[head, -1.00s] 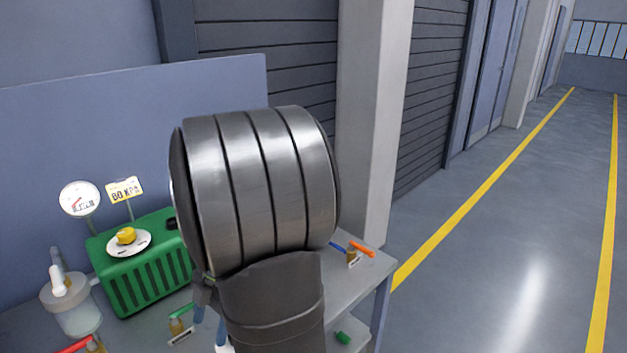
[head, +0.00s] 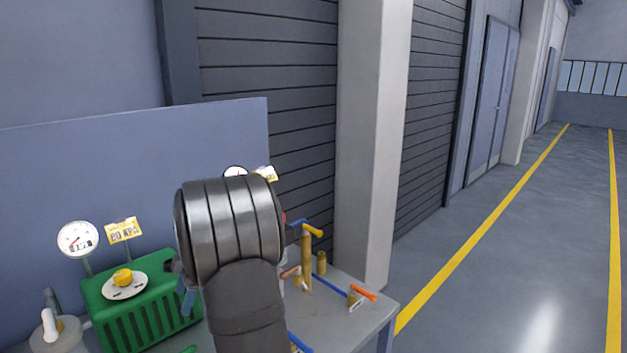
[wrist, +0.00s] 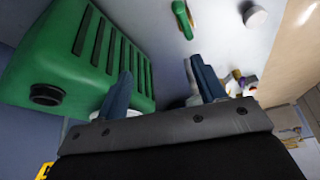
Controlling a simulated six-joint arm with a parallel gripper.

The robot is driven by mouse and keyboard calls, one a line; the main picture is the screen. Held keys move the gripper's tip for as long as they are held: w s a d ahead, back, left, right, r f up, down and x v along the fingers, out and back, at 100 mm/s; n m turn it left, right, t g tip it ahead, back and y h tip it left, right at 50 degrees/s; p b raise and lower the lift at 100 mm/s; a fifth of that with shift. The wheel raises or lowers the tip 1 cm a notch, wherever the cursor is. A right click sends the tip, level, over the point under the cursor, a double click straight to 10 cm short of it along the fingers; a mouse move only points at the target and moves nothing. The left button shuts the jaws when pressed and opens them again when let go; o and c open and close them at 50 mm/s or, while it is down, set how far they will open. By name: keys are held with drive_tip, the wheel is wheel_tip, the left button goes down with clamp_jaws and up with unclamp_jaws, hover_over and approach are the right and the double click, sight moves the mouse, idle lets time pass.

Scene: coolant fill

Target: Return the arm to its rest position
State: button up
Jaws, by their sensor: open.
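My arm (head: 228,230) stands in front of the bench in the head view, its large grey metal joint covering part of the bench. In the wrist view my gripper (wrist: 161,68) shows two blue fingers spread apart with nothing between them. In the head view the gripper is mostly hidden behind my arm; a bit of blue shows at its left edge. The green ribbed box (head: 145,300) stands just left of my arm in the head view. In the wrist view the green box (wrist: 85,50) lies beyond the left finger; contact cannot be told.
On the bench (head: 378,315) stand a clear container (head: 60,335), a gauge (head: 78,239), a brass pipe with a yellow handle (head: 307,262) and an orange-handled valve (head: 362,293). A panel (head: 130,160) rises behind. The marked floor (head: 510,250) at right is clear.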

drive_tip(key=w+a+r+m+t, duration=0.1)
drive_tip(key=w+a+r+m, duration=0.1)
drive_tip(key=w+a, duration=0.3)
drive_tip(key=w+r, duration=0.1)
drive_tip(key=w, duration=0.2)
drive_tip(key=shift+w+a+m, duration=0.15)
drive_tip(key=shift+a+m, duration=0.15)
drive_tip(key=s+d+f+n, duration=0.2)
drive_tip(key=s+d, duration=0.2)
drive_tip(key=s, duration=0.3)
drive_tip(key=s+d+f+n+g, duration=0.1)
drive_tip(key=s+d+f+n, duration=0.1)
drive_tip(key=s+d, duration=0.3)
drive_tip(key=s+f, duration=0.1)
drive_tip(key=s, duration=0.1)
drive_tip(key=shift+s+d, duration=0.2)
drive_tip(key=shift+s, duration=0.15)
